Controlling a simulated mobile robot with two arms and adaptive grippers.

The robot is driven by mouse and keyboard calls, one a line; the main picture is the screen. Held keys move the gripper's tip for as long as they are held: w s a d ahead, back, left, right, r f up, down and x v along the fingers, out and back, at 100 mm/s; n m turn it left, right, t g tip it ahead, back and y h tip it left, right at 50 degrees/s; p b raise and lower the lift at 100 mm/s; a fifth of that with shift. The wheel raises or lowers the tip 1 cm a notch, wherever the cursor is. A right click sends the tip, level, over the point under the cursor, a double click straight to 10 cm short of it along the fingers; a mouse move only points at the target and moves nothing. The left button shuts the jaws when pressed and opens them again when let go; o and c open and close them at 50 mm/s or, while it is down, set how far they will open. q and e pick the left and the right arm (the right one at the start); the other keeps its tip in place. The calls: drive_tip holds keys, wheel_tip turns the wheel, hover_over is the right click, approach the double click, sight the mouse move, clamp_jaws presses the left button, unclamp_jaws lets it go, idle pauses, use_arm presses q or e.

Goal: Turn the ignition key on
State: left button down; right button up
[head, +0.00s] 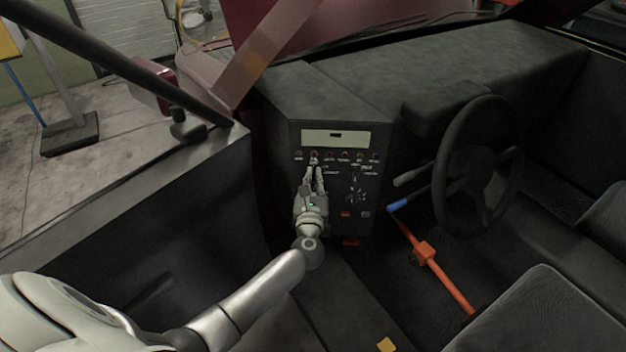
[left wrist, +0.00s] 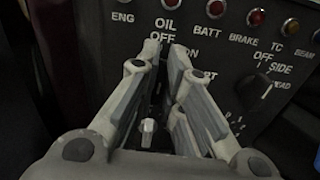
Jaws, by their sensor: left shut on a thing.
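The dark control panel (head: 335,170) stands left of the steering wheel, with a row of lamps and printed labels. My left gripper (head: 314,173) reaches up to the panel's upper left part. In the left wrist view its two fingers (left wrist: 163,62) close in on both sides of the ignition switch, beside the OFF and ON labels. A small silver piece, apparently the ignition key (left wrist: 148,128), shows between the fingers. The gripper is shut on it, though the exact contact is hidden. The key's angle is hard to tell. My right gripper is not in view.
A light-switch knob (left wrist: 268,88) sits right of the fingers, and indicator lamps (left wrist: 212,7) run above. The steering wheel (head: 478,165), an orange bar (head: 430,258) with a blue end and a seat (head: 540,310) lie to the right.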

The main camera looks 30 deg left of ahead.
use_arm(q)
drive_tip(key=shift+w+d+f+m+p, duration=0.15)
drive_tip(key=shift+m+p, duration=0.25)
drive_tip(key=shift+m, duration=1)
drive_tip(key=shift+d+m+p, duration=0.15)
drive_tip(key=shift+m+p, duration=0.3)
drive_tip(key=shift+m, duration=0.95)
drive_tip(key=shift+w+d+f+m+p, duration=0.15)
drive_tip(key=shift+m+p, duration=0.25)
drive_tip(key=shift+m, duration=1)
drive_tip(key=shift+s, duration=0.1)
drive_tip(key=c, duration=1.6)
unclamp_jaws()
drive_tip(key=shift+r, duration=0.1)
drive_tip(key=shift+o, duration=0.2)
drive_tip(key=shift+s, duration=0.1)
drive_tip(key=v, duration=1.2)
